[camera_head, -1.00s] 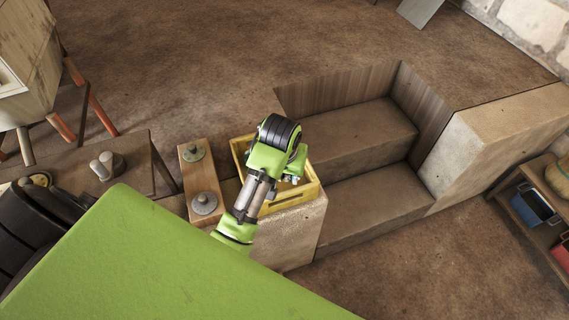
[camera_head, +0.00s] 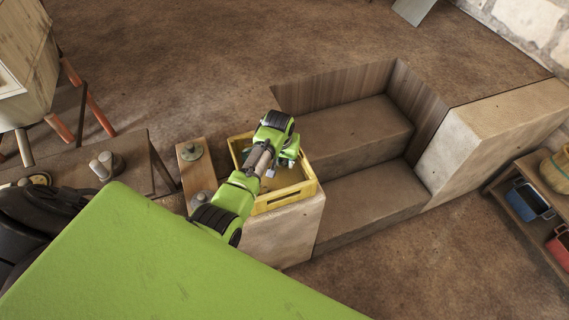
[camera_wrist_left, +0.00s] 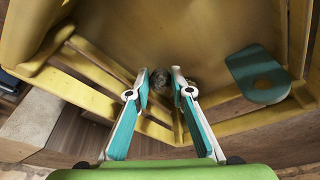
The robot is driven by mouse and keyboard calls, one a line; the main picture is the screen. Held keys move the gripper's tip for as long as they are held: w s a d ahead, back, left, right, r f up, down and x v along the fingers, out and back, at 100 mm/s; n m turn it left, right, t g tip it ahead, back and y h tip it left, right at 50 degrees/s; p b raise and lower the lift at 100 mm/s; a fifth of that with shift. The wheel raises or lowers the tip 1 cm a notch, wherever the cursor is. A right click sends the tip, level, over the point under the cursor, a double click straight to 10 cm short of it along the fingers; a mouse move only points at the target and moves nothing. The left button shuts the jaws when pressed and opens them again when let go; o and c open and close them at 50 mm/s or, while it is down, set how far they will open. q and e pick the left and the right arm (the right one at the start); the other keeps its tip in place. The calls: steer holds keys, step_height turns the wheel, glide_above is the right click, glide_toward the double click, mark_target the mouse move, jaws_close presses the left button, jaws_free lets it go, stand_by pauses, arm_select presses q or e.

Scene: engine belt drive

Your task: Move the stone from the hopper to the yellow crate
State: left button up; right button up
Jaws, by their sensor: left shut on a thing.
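The yellow crate (camera_head: 292,198) stands on a pale stone block in the middle of the head view. My left gripper (camera_head: 282,171) reaches over the crate from the left, pointing down at its opening. In the left wrist view, the teal-and-white fingers of my left gripper (camera_wrist_left: 161,88) are shut on a small grey-brown stone (camera_wrist_left: 160,80) at their tips. The slatted crate wall (camera_wrist_left: 95,68) shows around the fingers. I cannot tell whether the stone touches the crate. My right gripper is not in view. I cannot make out the hopper.
A wooden board with round metal pulleys (camera_head: 191,151) stands just left of the crate. Large steps (camera_head: 362,137) lie to its right. A teal flat piece with a hole (camera_wrist_left: 258,75) shows near the fingers. A shelf with bins (camera_head: 530,203) stands far right.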

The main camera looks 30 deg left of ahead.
arm_select(q)
steer(key=shift+f, duration=0.8)
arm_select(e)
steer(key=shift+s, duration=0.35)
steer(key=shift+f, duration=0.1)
arm_select(q)
steer(key=shift+f, duration=0.15)
steer(key=o, duration=1)
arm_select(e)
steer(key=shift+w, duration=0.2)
arm_select(q)
steer(key=shift+r, duration=0.35)
steer(key=v, duration=1.1)
steer(key=shift+s+r, duration=0.2)
steer(key=shift+r, duration=0.15)
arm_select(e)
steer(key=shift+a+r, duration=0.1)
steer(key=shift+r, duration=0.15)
